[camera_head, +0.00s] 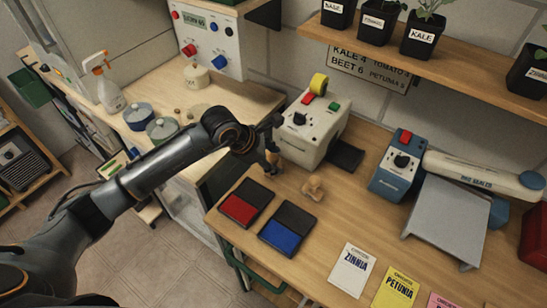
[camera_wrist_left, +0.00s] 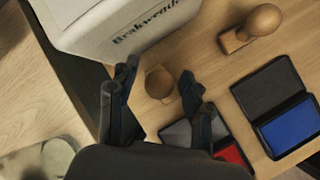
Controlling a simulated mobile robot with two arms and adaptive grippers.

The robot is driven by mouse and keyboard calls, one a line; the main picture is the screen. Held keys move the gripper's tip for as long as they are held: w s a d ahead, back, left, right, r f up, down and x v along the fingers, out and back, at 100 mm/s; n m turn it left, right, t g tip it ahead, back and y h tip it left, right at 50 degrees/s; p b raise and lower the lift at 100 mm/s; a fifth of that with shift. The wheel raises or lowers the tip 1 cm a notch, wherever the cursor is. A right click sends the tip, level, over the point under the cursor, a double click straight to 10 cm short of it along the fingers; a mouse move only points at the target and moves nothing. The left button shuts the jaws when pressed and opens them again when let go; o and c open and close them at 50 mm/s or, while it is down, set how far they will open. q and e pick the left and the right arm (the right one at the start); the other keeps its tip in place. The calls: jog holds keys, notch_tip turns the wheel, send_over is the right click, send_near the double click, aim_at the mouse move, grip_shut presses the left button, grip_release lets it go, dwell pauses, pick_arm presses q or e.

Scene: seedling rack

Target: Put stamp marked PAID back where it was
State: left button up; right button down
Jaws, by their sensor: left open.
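Two wooden stamps stand on the bench, and no PAID marking is readable on either. One stamp (camera_head: 313,188) stands clear behind the blue ink pad (camera_head: 285,232); it also shows at the top of the left wrist view (camera_wrist_left: 250,28). The other stamp (camera_wrist_left: 159,82) has its round knob between the fingers of my left gripper (camera_wrist_left: 157,86). That gripper is open, with a finger on each side of the knob and visible gaps. In the head view the left gripper (camera_head: 271,158) points down beside the machine and partly hides this stamp. The right gripper is out of view.
A red ink pad (camera_head: 243,204) lies left of the blue one. A white-grey machine (camera_head: 309,128) stands close behind the left gripper. A blue sealer (camera_head: 396,168), a grey stand (camera_head: 448,215) and seed packets (camera_head: 352,270) are to the right. Bare bench lies between.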

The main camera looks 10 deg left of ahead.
pick_arm(q)
jog(key=b+v, duration=0.3)
jog(key=v, duration=0.9)
jog(key=shift+b, duration=0.3)
jog(key=shift+a+r, duration=0.1)
